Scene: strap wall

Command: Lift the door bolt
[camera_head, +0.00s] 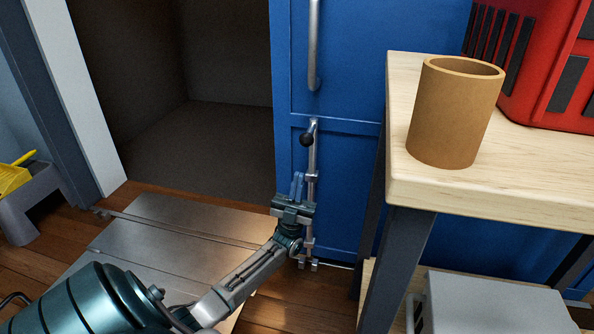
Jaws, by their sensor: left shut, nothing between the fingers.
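The door bolt (312,155) is a vertical metal rod on the lower part of the blue door (345,160), near the door's left edge. A round black knob (307,140) sticks out near the top of the rod. My left gripper (298,180) is in front of the bolt, just below the knob, with its fingers shut and empty. I cannot tell whether the fingers touch the rod. The gripper hides part of the lower rod; the bolt's bottom end (308,265) shows near the floor. My right gripper is not in view.
A long metal handle (314,50) is above the bolt. A dark opening (190,120) lies left of the door, with metal floor plates (170,235) before it. A wooden table (400,110) with a brown cup (452,115) and a red box (550,70) stands close on the right.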

